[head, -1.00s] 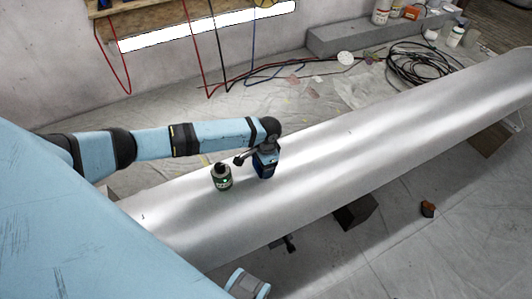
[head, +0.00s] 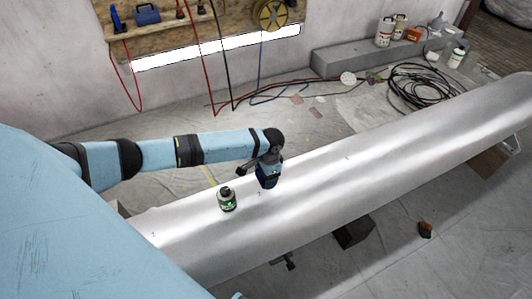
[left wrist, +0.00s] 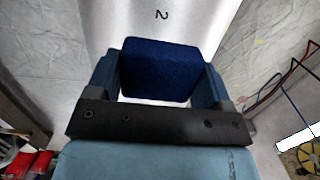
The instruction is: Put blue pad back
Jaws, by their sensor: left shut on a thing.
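My left gripper (left wrist: 158,85) is shut on the blue pad (left wrist: 158,68), a dark blue block held between its two fingers in the left wrist view. In the head view the blue pad (head: 266,180) hangs below the gripper (head: 268,172), over the long silver panel (head: 370,150). Whether the pad touches the panel I cannot tell. A number 2 is marked on the panel beyond the pad in the left wrist view. My right gripper does not show.
A small dark canister with a green light (head: 227,200) stands on the panel left of the pad. A wooden board (head: 190,30) with tools and hoses is on the back wall.

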